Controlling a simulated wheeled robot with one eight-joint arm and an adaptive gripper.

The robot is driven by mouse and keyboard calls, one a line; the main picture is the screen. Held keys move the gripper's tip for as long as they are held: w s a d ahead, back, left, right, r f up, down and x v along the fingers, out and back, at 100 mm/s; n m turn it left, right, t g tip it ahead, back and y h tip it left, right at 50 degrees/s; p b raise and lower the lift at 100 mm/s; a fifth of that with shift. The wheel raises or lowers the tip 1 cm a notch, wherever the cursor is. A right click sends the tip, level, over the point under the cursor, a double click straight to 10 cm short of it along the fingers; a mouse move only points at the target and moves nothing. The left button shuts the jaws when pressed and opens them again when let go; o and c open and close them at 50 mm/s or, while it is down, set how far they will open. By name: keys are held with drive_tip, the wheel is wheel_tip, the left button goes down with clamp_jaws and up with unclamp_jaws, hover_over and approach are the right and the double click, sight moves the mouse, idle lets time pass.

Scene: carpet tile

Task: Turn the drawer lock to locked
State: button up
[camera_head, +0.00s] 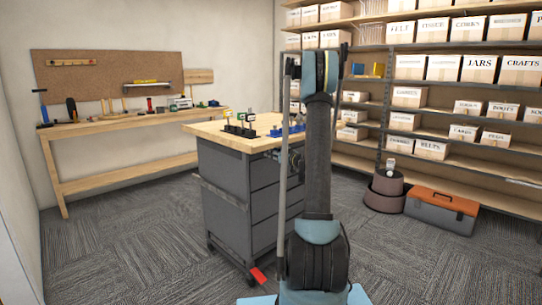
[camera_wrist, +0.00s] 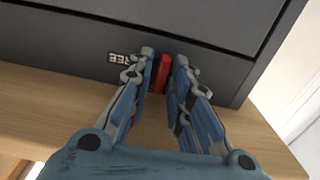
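The drawer lock's red tab (camera_wrist: 163,74) shows in the wrist view on the dark grey drawer unit's front, just below the wooden top. An upside-down label (camera_wrist: 120,59) reading "FREE" is beside it. My gripper (camera_wrist: 165,62) has one finger on either side of the tab, with a narrow gap between the fingers; firm contact on both sides does not show. In the head view the grey drawer cabinet (camera_head: 228,186) stands in the middle, and my arm hides the gripper and the lock.
The cabinet's wooden top (camera_head: 215,130) carries several small items. A wooden workbench (camera_head: 110,125) stands along the left wall, and shelves of boxes (camera_head: 435,70) line the right. An orange and grey toolbox (camera_head: 440,212) sits on the carpet at right. The foreground carpet at left is clear.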

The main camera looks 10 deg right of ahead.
drive_tip(key=v, duration=1.2)
drive_tip(key=s+a+m+g+h, duration=0.15)
drive_tip(key=s+a+g, duration=0.25)
drive_tip(key=s+a, duration=0.5)
drive_tip(key=s+a+m+g+h, duration=0.15)
drive_tip(key=s+a+g, duration=0.3)
drive_tip(key=s, duration=0.75)
drive_tip(key=s+d+f+m+g+h, duration=0.1)
drive_tip(key=s+d+f+h, duration=0.1)
drive_tip(key=s, duration=0.6)
drive_tip(key=s+d+f+m+g+h, duration=0.1)
drive_tip(key=s+d+f+h, duration=0.1)
drive_tip(key=s, duration=0.7)
drive_tip(key=s+d+f+m+g+h, duration=0.2)
drive_tip(key=s+f, duration=0.3)
drive_tip(key=s, duration=0.4)
drive_tip(key=shift+d+f+h, duration=0.25)
drive_tip(key=shift+f+h, duration=0.1)
drive_tip(key=shift+h, duration=0.45)
